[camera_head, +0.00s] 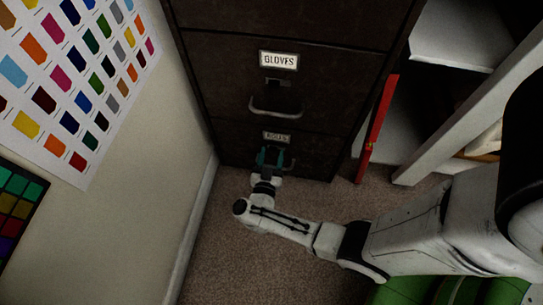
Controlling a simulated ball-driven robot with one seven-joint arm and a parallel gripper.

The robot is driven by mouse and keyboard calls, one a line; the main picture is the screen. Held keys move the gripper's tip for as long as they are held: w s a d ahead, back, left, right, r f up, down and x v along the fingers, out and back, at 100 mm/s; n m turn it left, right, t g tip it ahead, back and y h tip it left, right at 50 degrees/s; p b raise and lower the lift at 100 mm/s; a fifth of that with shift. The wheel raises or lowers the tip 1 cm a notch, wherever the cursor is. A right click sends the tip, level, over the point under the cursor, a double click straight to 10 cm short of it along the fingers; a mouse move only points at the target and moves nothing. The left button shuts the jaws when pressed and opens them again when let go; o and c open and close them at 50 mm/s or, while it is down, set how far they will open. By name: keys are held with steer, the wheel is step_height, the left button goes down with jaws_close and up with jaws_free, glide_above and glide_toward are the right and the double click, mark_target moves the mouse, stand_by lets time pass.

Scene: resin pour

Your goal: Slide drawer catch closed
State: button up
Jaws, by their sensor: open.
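A dark filing cabinet (330,60) stands against the far side, with its drawers shut as far as I can see. One drawer bears a label reading GLOVES (279,60), with a small catch (278,83) below it and a metal pull handle (275,110) under that. The drawer beneath has a label (276,137) that is too dim to read surely. My gripper (273,157), with dark teal fingers, is open in front of this lower drawer, just below its label.
A wall with a colour chart (85,70) and a darker swatch board (15,205) runs along the left. A red upright level (376,130) and white shelving (465,110) stand to the right. Carpet (235,265) is clear below my arm.

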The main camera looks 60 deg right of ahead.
steer(key=shift+d, duration=0.15)
steer(key=shift+c, duration=0.2)
jaws_close()
